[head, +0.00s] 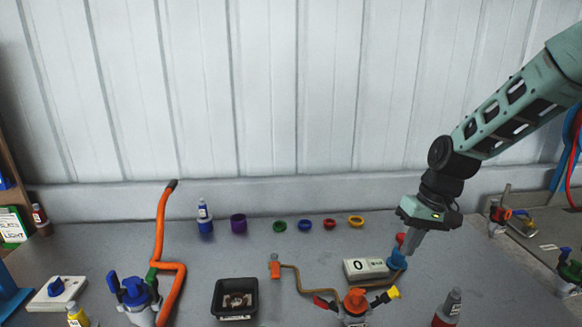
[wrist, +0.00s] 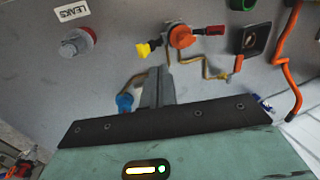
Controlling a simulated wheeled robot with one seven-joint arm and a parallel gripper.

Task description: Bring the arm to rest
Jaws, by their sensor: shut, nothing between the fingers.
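My green arm reaches in from the upper right in the head view. My gripper (head: 410,244) points down over the right part of the grey table (head: 200,265), and its fingers are shut with nothing between them. The fingertips are close beside a blue knob (head: 397,259) at the right end of a white box with a "0" display (head: 366,268); I cannot tell if they touch. In the wrist view my gripper's fingers (wrist: 156,90) show as one closed grey bar, with the blue knob (wrist: 125,102) just left of them.
An orange-topped valve (head: 355,300) with red and yellow handles stands in front. A black tray (head: 236,298), an orange pipe (head: 166,245) and a blue-handled valve (head: 133,292) are further left. Coloured rings line the back.

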